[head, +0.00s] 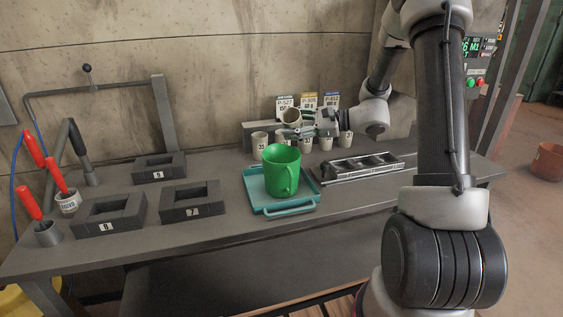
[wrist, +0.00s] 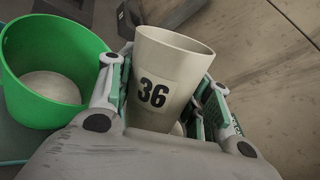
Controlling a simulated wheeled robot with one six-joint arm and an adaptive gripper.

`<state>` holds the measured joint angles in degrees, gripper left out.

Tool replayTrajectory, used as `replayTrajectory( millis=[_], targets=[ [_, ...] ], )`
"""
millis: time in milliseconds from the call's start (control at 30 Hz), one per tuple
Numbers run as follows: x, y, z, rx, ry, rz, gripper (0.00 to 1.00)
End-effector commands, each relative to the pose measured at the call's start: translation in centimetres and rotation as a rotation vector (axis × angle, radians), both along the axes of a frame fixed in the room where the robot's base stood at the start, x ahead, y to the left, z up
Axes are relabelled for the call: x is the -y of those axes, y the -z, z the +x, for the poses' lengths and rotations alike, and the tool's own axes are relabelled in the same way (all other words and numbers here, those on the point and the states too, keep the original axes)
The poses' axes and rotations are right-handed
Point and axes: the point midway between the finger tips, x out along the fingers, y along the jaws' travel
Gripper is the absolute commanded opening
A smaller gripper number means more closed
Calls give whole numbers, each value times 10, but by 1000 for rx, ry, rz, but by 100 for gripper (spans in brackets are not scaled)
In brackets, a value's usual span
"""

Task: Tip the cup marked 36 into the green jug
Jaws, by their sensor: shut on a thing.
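The off-white cup marked 36 (wrist: 168,82) is between the fingers of my gripper (wrist: 165,105) in the wrist view, with its number facing the camera. My gripper is shut on it. In the head view the held cup (head: 291,116) is tilted and raised above the row of cups, behind and above the green jug. My gripper (head: 297,131) comes to it from the right. The green jug (head: 281,170) stands upright on a teal tray (head: 254,188). In the wrist view the jug (wrist: 55,70) is left of the cup, and its visible inside shows a pale round bottom.
Several similar cups (head: 259,140) stand in a row behind the jug, under small label cards (head: 309,101). Dark square blocks (head: 193,202) and red-handled tools (head: 28,203) occupy the left of the table.

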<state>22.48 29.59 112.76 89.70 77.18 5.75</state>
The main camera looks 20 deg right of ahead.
Motion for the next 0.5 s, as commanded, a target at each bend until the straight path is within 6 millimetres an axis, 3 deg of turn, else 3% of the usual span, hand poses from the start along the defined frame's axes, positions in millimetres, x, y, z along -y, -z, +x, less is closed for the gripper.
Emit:
replayTrajectory(
  millis=[200,500],
  targets=[
    [18,20,18,-226,1,225,22],
    [27,55,28,-391,2,387,22]
  ],
)
